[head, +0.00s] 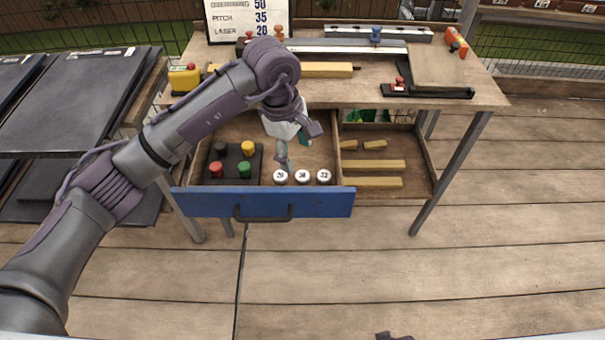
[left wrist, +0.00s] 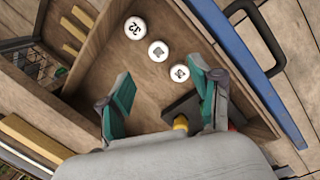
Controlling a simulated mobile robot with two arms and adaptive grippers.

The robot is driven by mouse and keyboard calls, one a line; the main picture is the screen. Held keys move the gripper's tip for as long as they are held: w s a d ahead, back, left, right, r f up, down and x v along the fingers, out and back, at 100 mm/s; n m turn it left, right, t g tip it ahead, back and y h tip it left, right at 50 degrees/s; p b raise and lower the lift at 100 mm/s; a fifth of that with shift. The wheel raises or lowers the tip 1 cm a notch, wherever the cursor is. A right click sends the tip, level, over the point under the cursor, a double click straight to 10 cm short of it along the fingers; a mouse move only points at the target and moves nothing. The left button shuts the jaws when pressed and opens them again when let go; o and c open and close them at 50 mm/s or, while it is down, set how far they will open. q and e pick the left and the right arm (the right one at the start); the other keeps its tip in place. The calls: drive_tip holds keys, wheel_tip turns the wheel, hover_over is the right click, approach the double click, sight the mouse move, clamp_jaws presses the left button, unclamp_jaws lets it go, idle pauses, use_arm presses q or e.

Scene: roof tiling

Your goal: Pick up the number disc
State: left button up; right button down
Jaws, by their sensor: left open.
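Three white number discs lie in a row in the open drawer (head: 262,203) with a blue front. In the head view they are the left disc (head: 280,177), the middle disc (head: 302,177) marked 30 and the right disc (head: 323,177) marked 32. In the left wrist view the 32 disc (left wrist: 134,27), the middle disc (left wrist: 158,50) and the nearest disc (left wrist: 180,74) show beyond the fingertips. My left gripper (head: 290,157) is open and empty over the drawer, its teal-padded fingers (left wrist: 161,82) apart and pointing down. The nearest disc is close beside one fingertip.
A dark tray with red, green, yellow and black pegs (head: 244,169) sits at the drawer's left. An open compartment with yellow sticks (head: 373,166) is to the right. The workbench top (head: 345,88) overhangs behind, with a sign (head: 246,20) and tools.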

sight(302, 175)
use_arm(q)
drive_tip(key=f, duration=0.2)
drive_tip(key=d+f, duration=0.1)
drive_tip(key=f, duration=0.2)
drive_tip(key=w+f, duration=0.1)
drive_tip(key=f, duration=0.2)
drive_tip(key=shift+d+f, duration=0.15)
drive_tip(key=shift+f, duration=0.1)
drive_tip(key=c, duration=0.9)
